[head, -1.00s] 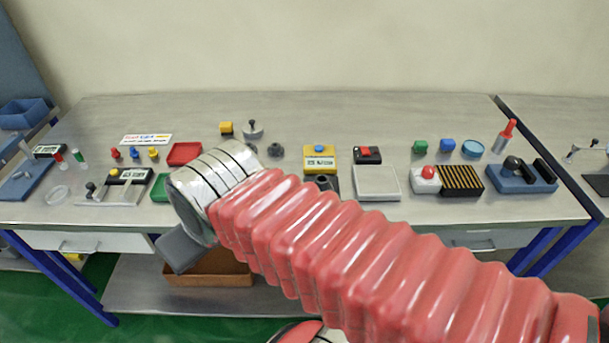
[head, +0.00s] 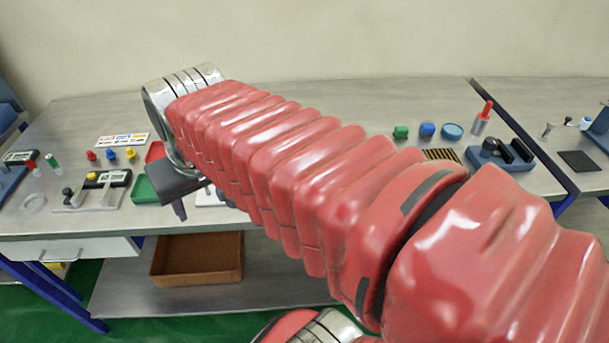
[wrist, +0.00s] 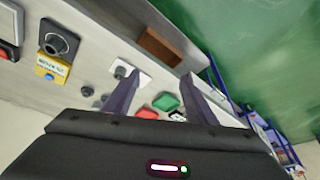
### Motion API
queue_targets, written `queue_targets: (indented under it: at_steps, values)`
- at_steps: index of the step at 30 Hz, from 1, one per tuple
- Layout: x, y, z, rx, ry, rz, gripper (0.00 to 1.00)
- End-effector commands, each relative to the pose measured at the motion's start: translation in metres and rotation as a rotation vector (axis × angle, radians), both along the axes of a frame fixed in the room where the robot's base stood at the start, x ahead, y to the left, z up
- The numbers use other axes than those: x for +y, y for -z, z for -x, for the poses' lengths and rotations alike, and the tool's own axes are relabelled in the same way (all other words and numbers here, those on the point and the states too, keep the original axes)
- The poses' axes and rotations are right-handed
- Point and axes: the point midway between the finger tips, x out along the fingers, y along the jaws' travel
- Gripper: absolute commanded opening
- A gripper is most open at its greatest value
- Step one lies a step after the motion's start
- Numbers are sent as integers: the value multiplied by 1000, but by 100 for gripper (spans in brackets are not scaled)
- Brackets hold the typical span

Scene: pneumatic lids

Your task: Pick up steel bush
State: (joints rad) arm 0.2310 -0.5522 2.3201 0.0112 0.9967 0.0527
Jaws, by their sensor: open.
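My gripper (wrist: 161,76) is open, its two dark fingers apart with nothing between them. In the head view it (head: 180,205) hangs over the front of the bench, mostly behind my arm. In the wrist view a small dark grey round part (wrist: 120,72) stands on a white plate, just beside the left fingertip; it may be the steel bush, but it is too small to be sure. Two other dark round parts (wrist: 88,91) lie further left. My arm hides this area in the head view.
A green tray (wrist: 166,101) and a red tray (wrist: 147,113) lie near the fingers. A dark block with a round hole (wrist: 58,41) and a yellow labelled box (wrist: 50,66) stand at left. A brown bin (head: 197,258) is on the lower shelf.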

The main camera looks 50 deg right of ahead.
Motion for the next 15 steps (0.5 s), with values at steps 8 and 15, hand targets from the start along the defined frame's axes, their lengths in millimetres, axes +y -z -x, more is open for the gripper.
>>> queue_targets:
  at_steps: [8, 15]
  values:
    - [-84, -10, -21, 105, 289, -59, 51]
    - [-163, -10, -23, 184, 534, -121, 51]
